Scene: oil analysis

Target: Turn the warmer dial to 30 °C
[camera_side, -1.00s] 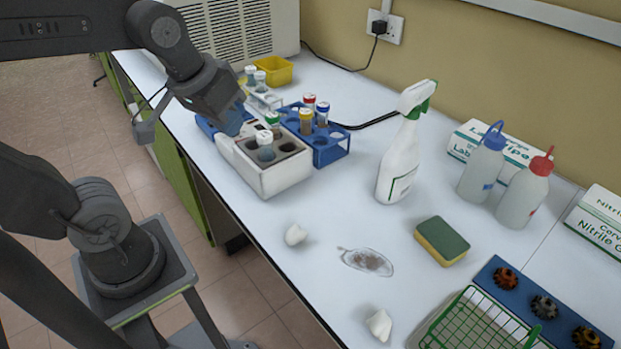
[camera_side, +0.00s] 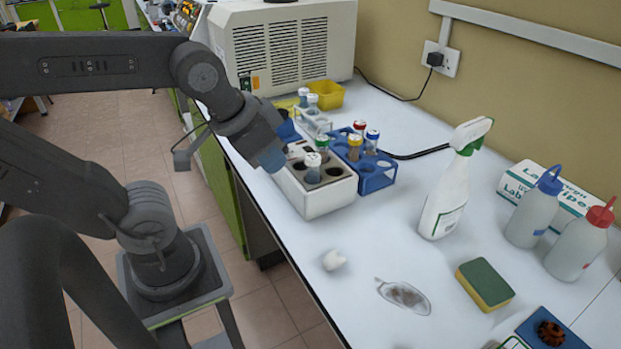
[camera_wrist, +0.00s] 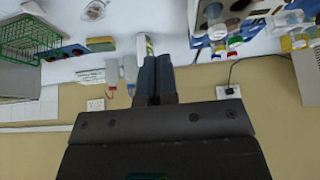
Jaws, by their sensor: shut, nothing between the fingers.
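The warmer is a white block (camera_side: 328,197) with dark round wells, on the bench in the side view. The warmer's pale body seems to show at the upper right there, partly cut off.
A blue rack (camera_side: 376,180) with capped tubes stands right beside the warmer. A white rack (camera_side: 314,122) and yellow tray (camera_side: 327,95) are behind.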

